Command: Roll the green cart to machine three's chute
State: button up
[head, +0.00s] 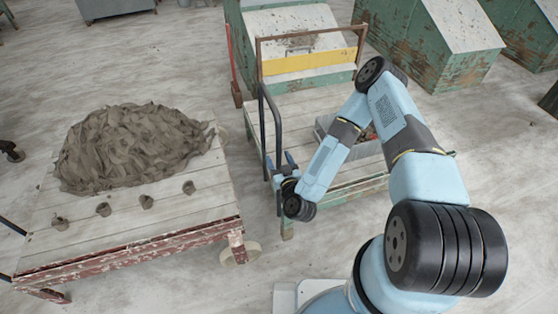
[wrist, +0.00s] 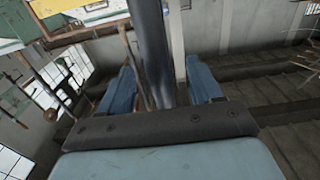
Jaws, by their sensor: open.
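The green cart has a pale plank deck (head: 290,112) and a worn green edge (head: 352,193). It stands in the middle of the head view, with a dark upright handle (head: 268,125) at its left end. My gripper (head: 279,164) is at the lower part of this handle, fingers apart. In the wrist view the dark handle bar (wrist: 152,50) passes between the open fingers (wrist: 160,88), with gaps at both sides. Green machines with pale sloping tops stand behind, the nearest (head: 290,22) just beyond the cart. I cannot read which is machine three.
A red-edged cart (head: 140,245) with a heap of clay (head: 130,145) and several small lumps stands close on the left. A grey bin (head: 365,152) sits on the green cart, partly behind my arm. A red-handled shovel (head: 233,75) stands by the machine. Floor at right is clear.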

jog(key=o, duration=0.4)
jog(key=shift+c, duration=0.2)
jog(key=shift+s+d+f, duration=0.1)
jog(key=shift+s+d, duration=0.1)
jog(key=shift+s, duration=0.2)
jog(key=v, duration=0.8)
jog(key=shift+s, duration=0.15)
dwell(0.3)
